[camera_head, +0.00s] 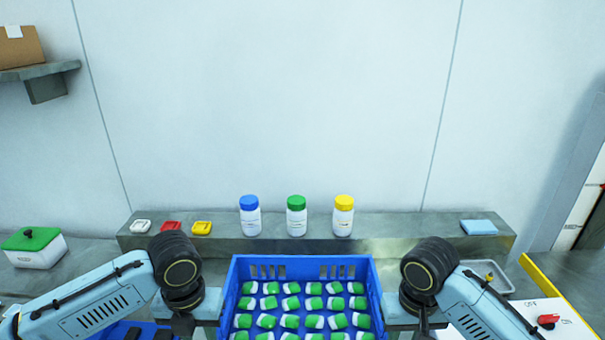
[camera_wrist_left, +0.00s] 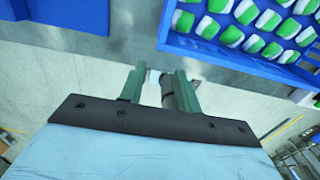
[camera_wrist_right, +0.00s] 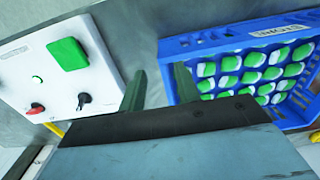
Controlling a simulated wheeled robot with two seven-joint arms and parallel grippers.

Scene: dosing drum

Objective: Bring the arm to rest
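Both my arms are bent in at the front of the bench in the head view, one on each side of the blue crate (camera_head: 300,262). The hands are largely cut off by the bottom edge there. In the left wrist view my left gripper (camera_wrist_left: 158,78) has its two green fingers apart, beside the crate wall and over the bench edge. A grey cylinder shows between them, apparently farther off. In the right wrist view my right gripper (camera_wrist_right: 160,75) has its fingers apart with nothing between them, between the crate and a white control box (camera_wrist_right: 62,70).
Bottles with blue (camera_head: 249,216), green (camera_head: 296,216) and yellow (camera_head: 343,216) caps stand on a raised ledge behind. White, red and yellow small pieces (camera_head: 202,228) lie left of them, a light-blue pad (camera_head: 478,227) right. A green-lidded box (camera_head: 34,247) stands far left.

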